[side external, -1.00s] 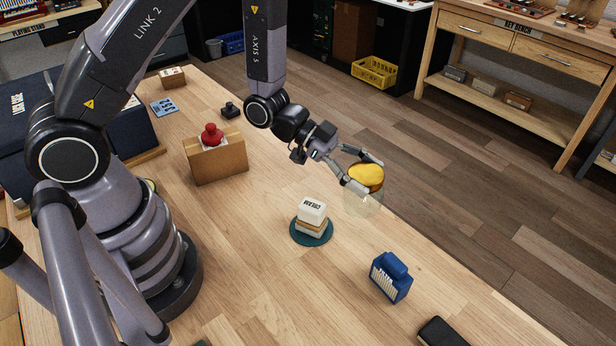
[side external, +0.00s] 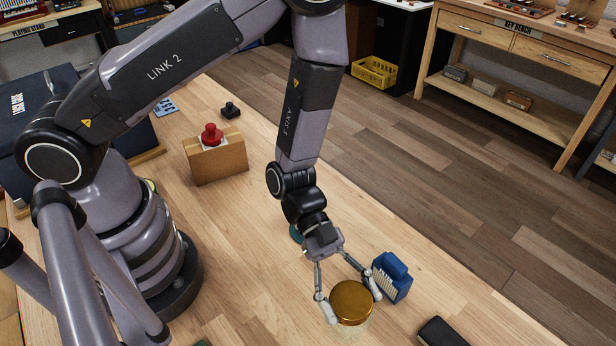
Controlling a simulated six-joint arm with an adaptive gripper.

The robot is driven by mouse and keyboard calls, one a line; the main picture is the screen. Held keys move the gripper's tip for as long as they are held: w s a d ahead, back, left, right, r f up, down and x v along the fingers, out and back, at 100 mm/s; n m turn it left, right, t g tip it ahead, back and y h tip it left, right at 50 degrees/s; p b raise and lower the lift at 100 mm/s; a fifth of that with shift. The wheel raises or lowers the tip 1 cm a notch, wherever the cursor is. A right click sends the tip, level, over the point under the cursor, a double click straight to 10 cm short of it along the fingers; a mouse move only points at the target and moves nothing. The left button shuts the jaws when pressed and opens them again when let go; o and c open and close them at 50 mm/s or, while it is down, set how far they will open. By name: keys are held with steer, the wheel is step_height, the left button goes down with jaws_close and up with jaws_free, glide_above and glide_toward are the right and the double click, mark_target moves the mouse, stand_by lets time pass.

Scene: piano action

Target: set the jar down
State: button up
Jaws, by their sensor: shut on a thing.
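The jar (side external: 351,304) has a round gold-yellow lid and a pale, clear body. It is at the lower middle of the side external view, over the front part of the wooden table. My gripper (side external: 352,301) points down and toward the camera, with its two fingers shut on the jar from either side. The jar looks upright. I cannot tell whether its base touches the table, because the clear body blends into the wood.
A blue block-like object (side external: 391,278) stands close to the right of the jar. A dark case (side external: 441,333) lies farther right near the table edge. A cardboard box with a red knob (side external: 216,157) stands farther back. A teal disc (side external: 296,234) is mostly hidden behind my wrist.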

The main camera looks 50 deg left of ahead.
mark_target(345, 326)
step_height(345, 326, down, 9)
steer(key=shift+r, duration=0.1)
stand_by(0.3)
steer(key=o, duration=1.2)
